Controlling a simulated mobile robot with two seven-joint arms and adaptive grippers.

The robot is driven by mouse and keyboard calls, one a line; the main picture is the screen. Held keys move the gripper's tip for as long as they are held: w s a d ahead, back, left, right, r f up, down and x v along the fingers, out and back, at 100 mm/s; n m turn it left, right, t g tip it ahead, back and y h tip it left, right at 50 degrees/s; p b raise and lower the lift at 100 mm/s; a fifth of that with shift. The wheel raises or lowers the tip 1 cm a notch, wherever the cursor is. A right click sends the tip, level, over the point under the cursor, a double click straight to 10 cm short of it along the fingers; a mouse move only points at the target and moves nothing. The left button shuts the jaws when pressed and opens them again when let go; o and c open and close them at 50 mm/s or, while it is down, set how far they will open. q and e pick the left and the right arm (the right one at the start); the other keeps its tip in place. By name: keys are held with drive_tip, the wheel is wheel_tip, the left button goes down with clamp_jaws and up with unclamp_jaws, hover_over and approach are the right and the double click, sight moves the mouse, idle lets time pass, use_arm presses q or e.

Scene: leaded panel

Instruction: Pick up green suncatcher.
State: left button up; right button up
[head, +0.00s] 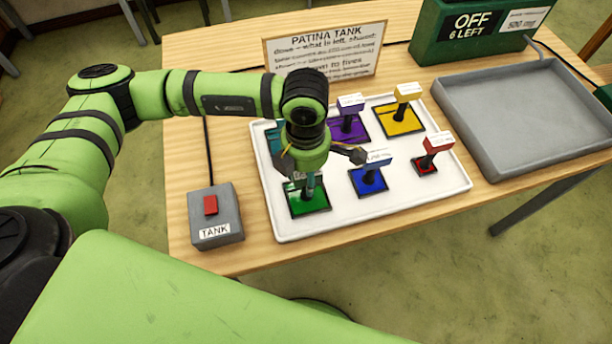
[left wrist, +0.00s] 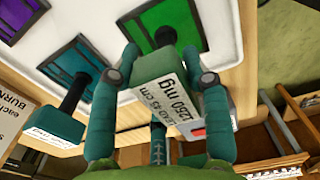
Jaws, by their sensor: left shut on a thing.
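The green suncatcher (head: 309,201) is a green square panel with a dark edge, at the front left of the white tray (head: 400,203). My left gripper (head: 307,178) is above it and hides its handle in the head view. In the left wrist view the gripper's two fingers (left wrist: 160,68) are shut on the green labelled handle block (left wrist: 160,76), and the green panel (left wrist: 188,25) shows beyond it. The panel appears to be at the tray surface; I cannot tell whether it touches. My right gripper is not in view.
Blue (head: 368,181), red (head: 427,164), yellow (head: 400,119) and purple (head: 347,128) suncatchers stand close by on the tray. A teal one (left wrist: 78,62) is beside the green one. A TANK switch box (head: 215,220) is left, a grey basin (head: 475,133) right, a sign (head: 325,50) behind.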

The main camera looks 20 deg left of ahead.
use_arm(q)
drive_tip(key=r+b, duration=0.1)
drive_tip(key=r, duration=0.1)
drive_tip(key=d+r+b, duration=0.1)
drive_tip(key=r, duration=0.1)
drive_tip(key=shift+s, duration=0.1)
drive_tip(key=shift+s+d+r+b, duration=0.65)
drive_tip(key=shift+d+r, duration=0.5)
drive_tip(key=shift+d, duration=0.55)
drive_tip(key=shift+s+d+r+b, duration=0.7)
drive_tip(key=shift+d+r, duration=0.45)
drive_tip(key=shift+d, duration=0.5)
drive_tip(key=shift+s+d+r+b, duration=0.5)
drive_tip(key=shift+d+r+b, duration=0.5)
drive_tip(key=shift+d, duration=0.7)
